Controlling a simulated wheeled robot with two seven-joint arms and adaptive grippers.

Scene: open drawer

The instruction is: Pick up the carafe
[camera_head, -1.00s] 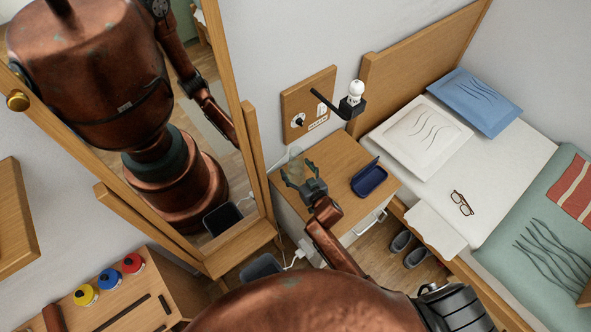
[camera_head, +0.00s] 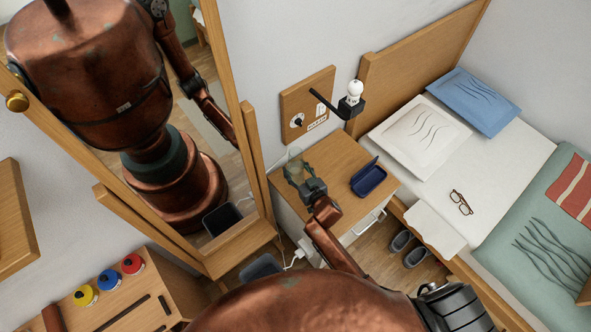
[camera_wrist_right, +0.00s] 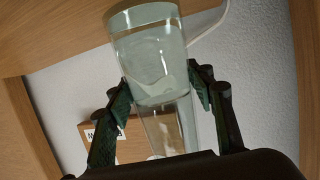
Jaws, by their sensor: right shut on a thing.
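The carafe (camera_head: 295,155) is clear glass and stands at the back left of the wooden nightstand (camera_head: 335,155), partly hidden by my gripper. In the right wrist view the carafe (camera_wrist_right: 160,65) rises between the two fingers, tilted in the picture, with a wide pale green rim end at the top. My right gripper (camera_head: 296,174) is shut on the carafe, one finger on each side (camera_wrist_right: 160,98). I cannot tell whether the carafe's base touches the nightstand. My left gripper is not in view.
A dark blue open case (camera_head: 369,178) lies on the nightstand, right of my gripper. A wall lamp (camera_head: 351,100) juts out above. A tall mirror (camera_head: 225,130) stands close on the left. The bed (camera_head: 480,185) is at the right, with glasses on it.

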